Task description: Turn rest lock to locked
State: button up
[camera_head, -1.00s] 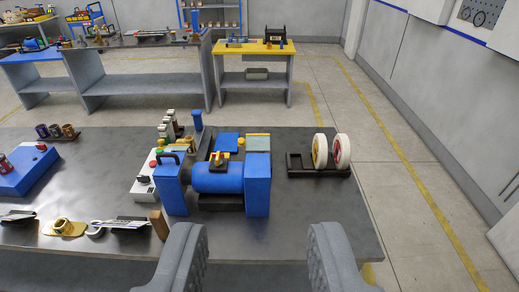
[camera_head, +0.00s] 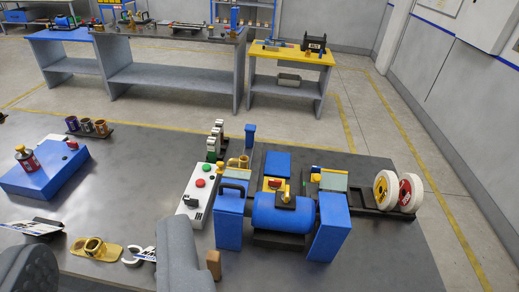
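A blue bench machine (camera_head: 283,213) with a horizontal blue drum between two blue end blocks stands on the dark bench, right of centre. On it is a yellow plate with a red-and-black lever (camera_head: 275,184); a yellow knob (camera_head: 316,178) sits to its right. Neither part has a label I can read, so I cannot tell which is the rest lock. My gripper (camera_head: 104,245) is at the lower left, its two grey fingers wide apart and empty. The right finger is left of the machine and apart from it.
A white control box (camera_head: 200,208) with green and red buttons stands left of the machine. A wooden block (camera_head: 213,265) is near the right finger. Two wheels (camera_head: 398,191) stand at right. A blue box (camera_head: 45,167) is at left.

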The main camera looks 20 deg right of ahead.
aim_at(315, 170)
jog(key=u, duration=0.2)
jog(key=i, duration=1.05)
jog(key=z, duration=0.55)
jog(key=i, duration=0.6)
jog(key=z, duration=0.55)
